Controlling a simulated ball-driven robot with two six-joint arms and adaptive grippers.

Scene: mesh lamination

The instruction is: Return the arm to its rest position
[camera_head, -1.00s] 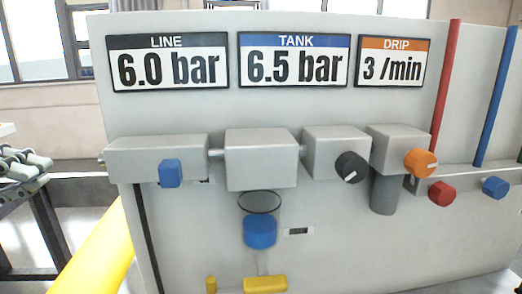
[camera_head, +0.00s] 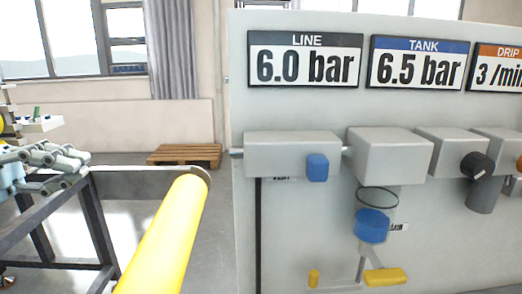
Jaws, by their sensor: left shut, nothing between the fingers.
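My left gripper (camera_head: 72,162), with pale grey linkage fingers, is at the left edge of the head camera view. It is shut and empty, in front of a dark-framed table (camera_head: 90,215). Part of its arm is cut off by the picture edge. My right gripper is not in view. No rest position is marked in view.
A grey panel (camera_head: 300,230) with boxes and knobs stands at the right, carrying line (camera_head: 305,60), tank (camera_head: 417,63) and partly cut-off drip signs. A yellow post (camera_head: 165,240) stands between table and panel. A wooden pallet (camera_head: 185,155) lies on the floor behind.

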